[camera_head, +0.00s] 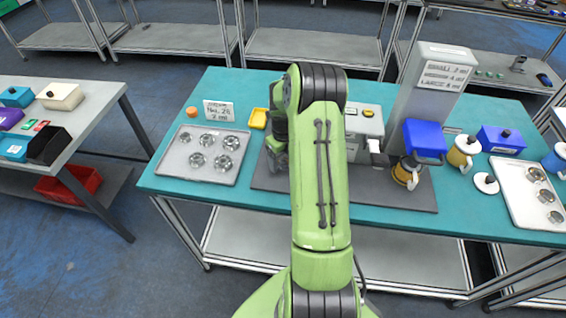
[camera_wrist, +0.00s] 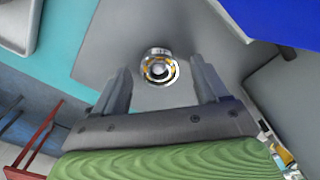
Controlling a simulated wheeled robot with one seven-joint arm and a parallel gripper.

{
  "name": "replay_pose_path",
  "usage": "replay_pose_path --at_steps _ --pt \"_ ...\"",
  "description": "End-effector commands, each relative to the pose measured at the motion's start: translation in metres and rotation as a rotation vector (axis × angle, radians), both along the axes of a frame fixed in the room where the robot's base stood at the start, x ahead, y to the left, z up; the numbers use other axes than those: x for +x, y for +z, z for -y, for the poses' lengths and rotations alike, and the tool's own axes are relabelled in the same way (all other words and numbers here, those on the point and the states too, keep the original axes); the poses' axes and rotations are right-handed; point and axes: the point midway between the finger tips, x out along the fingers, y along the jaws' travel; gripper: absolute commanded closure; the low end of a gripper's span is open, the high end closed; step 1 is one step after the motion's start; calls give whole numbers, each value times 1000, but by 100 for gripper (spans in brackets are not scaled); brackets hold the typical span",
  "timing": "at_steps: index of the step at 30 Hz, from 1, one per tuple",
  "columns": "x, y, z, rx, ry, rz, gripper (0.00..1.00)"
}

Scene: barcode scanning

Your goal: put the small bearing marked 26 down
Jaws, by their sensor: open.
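In the wrist view a small silver ring bearing (camera_wrist: 158,70) with orange-brown balls sits on the dark grey mat (camera_wrist: 98,45); no number can be read on it. My gripper (camera_wrist: 160,65) is open. Its two fingers stand apart on either side of the bearing, with gaps visible between the bearing and both fingers. In the head view the same grey mat (camera_head: 262,180) lies on the teal table (camera_head: 165,172). My green arm covers the bearing and the fingers there.
A tray (camera_head: 185,172) holding several bearings lies left of the mat, with a small sign (camera_head: 218,111) behind it. A tall grey machine (camera_head: 425,95), a blue box (camera_head: 424,138) and a yellow-and-white mug (camera_head: 462,153) stand to the right. A second tray (camera_head: 518,190) is at far right.

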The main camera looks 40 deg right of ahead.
Motion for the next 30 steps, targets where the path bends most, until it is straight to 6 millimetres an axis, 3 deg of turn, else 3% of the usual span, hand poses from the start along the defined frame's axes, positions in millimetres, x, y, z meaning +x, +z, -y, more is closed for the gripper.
replay_pose_path --at_steps 3,16,23,30 --pt "0 1 0 0 0 0 29" --pt "0 1 0 -1 1 1 93" --pt "1 8 1 -2 0 3 93" --pt "1 66 1 -4 0 6 93"
